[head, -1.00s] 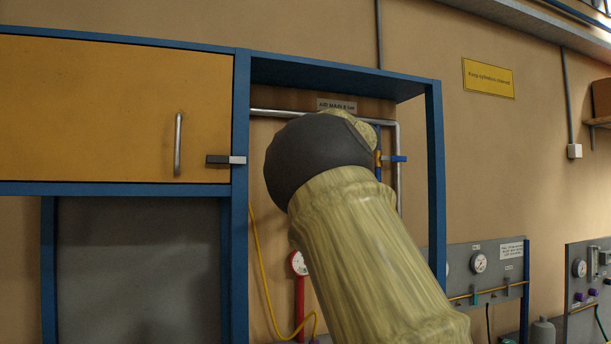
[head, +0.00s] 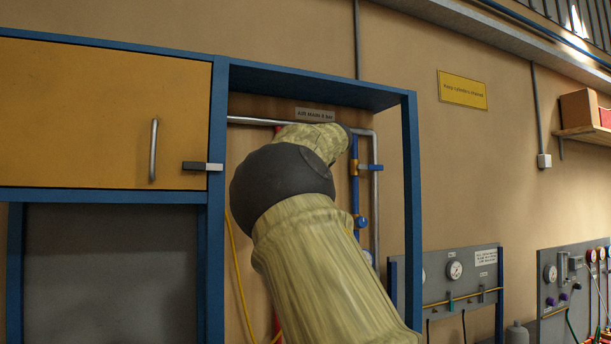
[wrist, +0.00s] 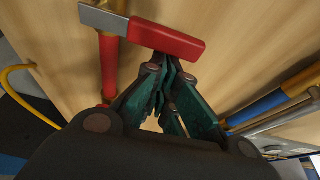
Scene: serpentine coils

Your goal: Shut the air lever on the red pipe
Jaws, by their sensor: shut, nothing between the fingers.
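The red pipe (wrist: 108,62) runs up the wooden back panel in the wrist view. A lever with a red grip (wrist: 168,40) and a bare grey metal end lies across it, slightly tilted. My gripper (wrist: 168,68) is shut and empty, with its fingertips close to the underside of the red grip in the picture. I cannot tell whether they touch it. In the head view my arm hides the lever and gripper. Only short bits of the red pipe (head: 277,326) show beside my arm.
A blue pipe (head: 355,190) with a blue lever (head: 370,167) stands right of my arm, and it also shows in the wrist view (wrist: 258,108). The blue frame post (head: 412,200) bounds the bay. A yellow hose (wrist: 22,92) curves at left.

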